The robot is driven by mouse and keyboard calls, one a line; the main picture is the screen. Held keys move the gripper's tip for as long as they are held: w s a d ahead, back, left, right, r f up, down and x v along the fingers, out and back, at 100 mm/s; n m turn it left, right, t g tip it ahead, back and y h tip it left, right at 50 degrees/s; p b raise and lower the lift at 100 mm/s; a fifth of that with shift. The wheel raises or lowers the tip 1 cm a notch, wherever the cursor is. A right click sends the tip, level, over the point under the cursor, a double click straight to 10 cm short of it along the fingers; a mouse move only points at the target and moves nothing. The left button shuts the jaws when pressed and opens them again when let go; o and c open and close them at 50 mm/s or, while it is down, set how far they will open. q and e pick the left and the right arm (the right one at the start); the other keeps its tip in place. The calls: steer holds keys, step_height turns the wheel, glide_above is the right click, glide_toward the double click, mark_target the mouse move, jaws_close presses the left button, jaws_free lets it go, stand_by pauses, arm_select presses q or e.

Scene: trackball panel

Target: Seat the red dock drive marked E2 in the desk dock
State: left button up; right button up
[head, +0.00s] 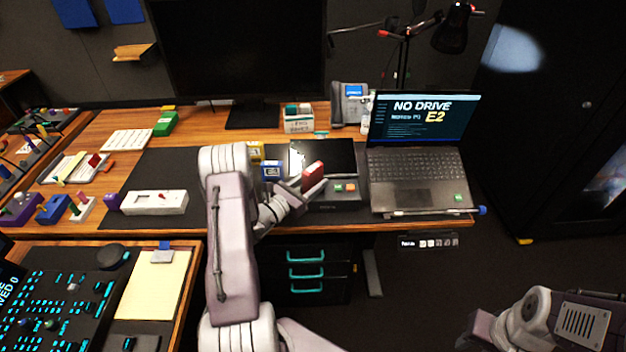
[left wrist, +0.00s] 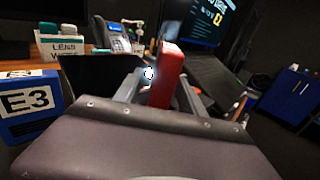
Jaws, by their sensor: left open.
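The red drive (head: 313,173) stands upright over the left part of the dark desk dock (head: 343,203); its label does not show. In the left wrist view the red drive (left wrist: 168,75) stands between my left fingers. My left gripper (head: 303,189) is open around it, and its fingers (left wrist: 160,92) are on either side. I cannot tell whether the drive's lower end is inside the dock, as the gripper hides it. The laptop (head: 423,118) screen reads "NO DRIVE" and "E2". My right gripper is not in view; only part of that arm shows at lower right.
A blue drive (head: 271,171) stands left of the gripper, marked E3 in the left wrist view (left wrist: 28,105). A white device (head: 155,202) lies on the mat further left. A phone (head: 350,103) stands behind.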

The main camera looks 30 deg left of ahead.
mark_target(322, 164)
arm_select(q)
jaws_close()
steer(key=shift+r, duration=0.1)
steer(key=shift+r, duration=0.25)
steer(key=r, duration=0.2)
steer(key=r+p, duration=0.1)
steer(key=r, duration=0.1)
steer(key=shift+d, duration=0.25)
steer(key=d+r, duration=0.6)
steer(key=d, duration=0.5)
steer(key=shift+d+r+p, duration=0.15)
steer(key=shift+r+p, duration=0.1)
steer(key=shift+p, duration=0.1)
